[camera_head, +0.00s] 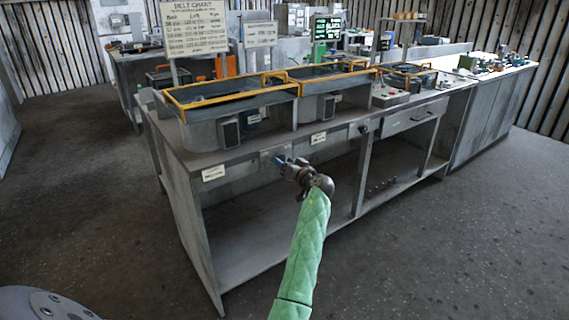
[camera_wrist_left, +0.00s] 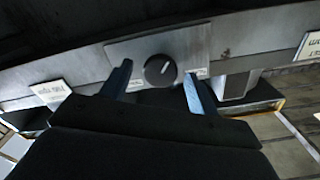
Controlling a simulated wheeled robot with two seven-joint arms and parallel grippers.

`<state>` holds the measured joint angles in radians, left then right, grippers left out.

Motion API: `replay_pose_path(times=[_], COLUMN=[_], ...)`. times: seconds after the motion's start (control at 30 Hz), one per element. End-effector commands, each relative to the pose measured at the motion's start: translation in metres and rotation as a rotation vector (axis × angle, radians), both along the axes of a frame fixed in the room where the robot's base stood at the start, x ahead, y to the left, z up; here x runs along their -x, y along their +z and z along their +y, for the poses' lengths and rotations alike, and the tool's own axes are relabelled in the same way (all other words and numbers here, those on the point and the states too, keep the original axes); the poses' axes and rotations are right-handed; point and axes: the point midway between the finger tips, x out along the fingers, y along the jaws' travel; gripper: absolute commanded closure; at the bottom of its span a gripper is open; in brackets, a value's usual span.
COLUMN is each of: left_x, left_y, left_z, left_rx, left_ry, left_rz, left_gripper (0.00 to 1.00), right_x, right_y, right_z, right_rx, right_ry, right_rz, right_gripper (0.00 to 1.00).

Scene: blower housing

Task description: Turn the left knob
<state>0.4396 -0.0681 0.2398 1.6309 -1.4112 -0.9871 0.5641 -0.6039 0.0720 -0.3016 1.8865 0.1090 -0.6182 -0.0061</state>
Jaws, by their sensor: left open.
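A round dark knob (camera_wrist_left: 160,70) with a white pointer line sits on a grey plate (camera_wrist_left: 195,42) on the bench's front in the left wrist view. My left gripper (camera_wrist_left: 156,75) is open, with one blue finger on each side of the knob. I cannot tell whether the fingers touch it. In the head view my left gripper (camera_head: 279,160) is at the front edge of the bench (camera_head: 190,166), left of centre, and hides the left knob. Another dark knob (camera_head: 364,130) shows farther right on the front panel. My right gripper is out of view.
Two grey basins with yellow rims (camera_head: 232,97) stand on the bench top. A drawer (camera_head: 412,117) is at the right. White labels (camera_head: 213,173) mark the front panel. An open lower shelf (camera_head: 270,232) lies below. The floor in front is clear.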

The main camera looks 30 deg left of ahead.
Motion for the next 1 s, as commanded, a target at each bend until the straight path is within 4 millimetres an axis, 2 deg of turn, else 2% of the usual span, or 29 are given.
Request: replay_pose_path(times=[0.17,0.33,0.5,1.0], left_x=[0.009,0.019,0.026,0.028], left_y=[-0.003,-0.002,-0.002,-0.001], left_z=[-0.021,-0.046,-0.063,-0.070], left_rx=[0.002,0.001,0.002,0.000], left_ry=[-0.001,-0.002,-0.001,-0.001], left_rz=[0.000,-0.001,0.000,0.000], left_gripper=[0.40,0.40,0.40,0.40], right_x=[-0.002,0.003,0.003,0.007], right_y=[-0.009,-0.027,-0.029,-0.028], right_z=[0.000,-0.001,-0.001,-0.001], right_rx=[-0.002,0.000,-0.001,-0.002], right_ry=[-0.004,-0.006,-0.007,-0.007], right_rz=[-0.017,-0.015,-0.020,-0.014], right_gripper=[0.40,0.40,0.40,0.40])
